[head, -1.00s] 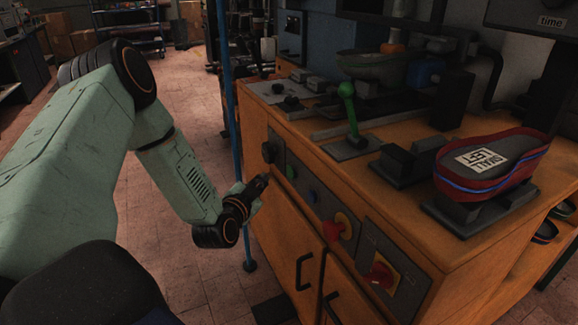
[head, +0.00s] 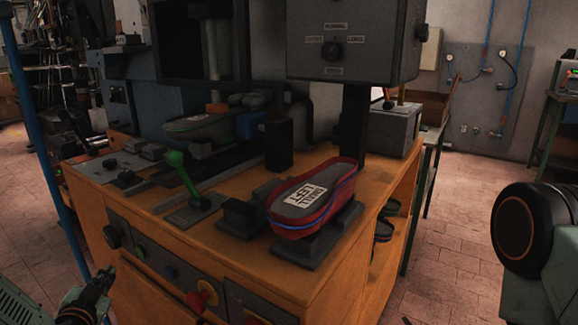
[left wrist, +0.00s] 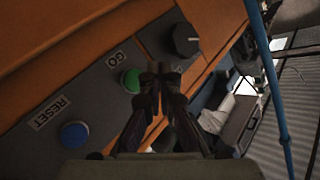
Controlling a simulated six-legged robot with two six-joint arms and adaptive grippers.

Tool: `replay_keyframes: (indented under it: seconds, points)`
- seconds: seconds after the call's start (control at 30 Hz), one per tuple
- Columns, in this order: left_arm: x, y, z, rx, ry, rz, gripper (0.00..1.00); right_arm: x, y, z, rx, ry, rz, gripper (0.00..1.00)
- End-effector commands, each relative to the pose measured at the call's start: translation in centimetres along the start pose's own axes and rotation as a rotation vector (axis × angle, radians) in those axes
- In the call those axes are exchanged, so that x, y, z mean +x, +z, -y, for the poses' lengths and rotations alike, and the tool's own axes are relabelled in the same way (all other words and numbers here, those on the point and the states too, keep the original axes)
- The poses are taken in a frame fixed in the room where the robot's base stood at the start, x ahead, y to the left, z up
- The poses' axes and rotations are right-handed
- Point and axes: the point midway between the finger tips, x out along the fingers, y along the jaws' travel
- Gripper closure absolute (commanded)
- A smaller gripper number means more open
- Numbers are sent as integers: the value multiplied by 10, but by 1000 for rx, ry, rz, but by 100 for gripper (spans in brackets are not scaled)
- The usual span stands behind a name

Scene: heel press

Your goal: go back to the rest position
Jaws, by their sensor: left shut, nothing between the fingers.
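My left gripper (head: 98,284) is low at the left of the head view, in front of the orange cabinet's control panel. In the left wrist view its fingers (left wrist: 160,72) are together and empty. They point at the panel near the green GO button (left wrist: 131,80), with the blue RESET button (left wrist: 74,134) to the left and a black knob (left wrist: 186,39) above right. I cannot tell whether they touch the panel. Part of my right arm (head: 535,235) shows at the right edge; its gripper is out of view.
The orange press cabinet (head: 340,275) fills the middle. On it are a red and blue sole labelled SMALL LEFT (head: 310,198) on a stand and a green lever (head: 185,178). A blue pole (head: 45,150) stands at the left. Tiled floor is free at the right.

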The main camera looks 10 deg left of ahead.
Motion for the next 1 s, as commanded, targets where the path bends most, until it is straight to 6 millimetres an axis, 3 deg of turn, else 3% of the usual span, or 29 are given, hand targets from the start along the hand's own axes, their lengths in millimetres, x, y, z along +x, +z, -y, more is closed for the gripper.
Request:
replay_keyframes:
  seconds: [0.13, 0.27, 0.47, 0.6, 0.7, 0.8, 0.9, 1.0]
  points:
    - [-15, 25, -30, -230, 87, 141, 100, 0, 0, 0, 0, 0, 0, 100]
    - [-48, 42, -87, -416, 217, 331, 100, -1, 0, 0, 0, 0, 0, 100]
    - [-131, 70, -168, -560, 374, 673, 100, -4, 0, 0, 0, 0, 0, 100]
    - [-212, 91, -207, -566, 442, 942, 100, -7, 0, 0, 0, 0, 0, 100]
    - [-273, 105, -221, -511, 474, 1117, 100, -9, 0, 0, 0, 0, 0, 100]
    - [-322, 115, -224, -418, 504, 1231, 100, -11, 0, 0, 0, 0, 0, 100]
    - [-350, 120, -223, -328, 540, 1275, 100, -13, 0, 0, 0, 0, 0, 100]
    - [-361, 123, -225, -275, 567, 1284, 100, -14, 0, 0, 0, 0, 0, 100]
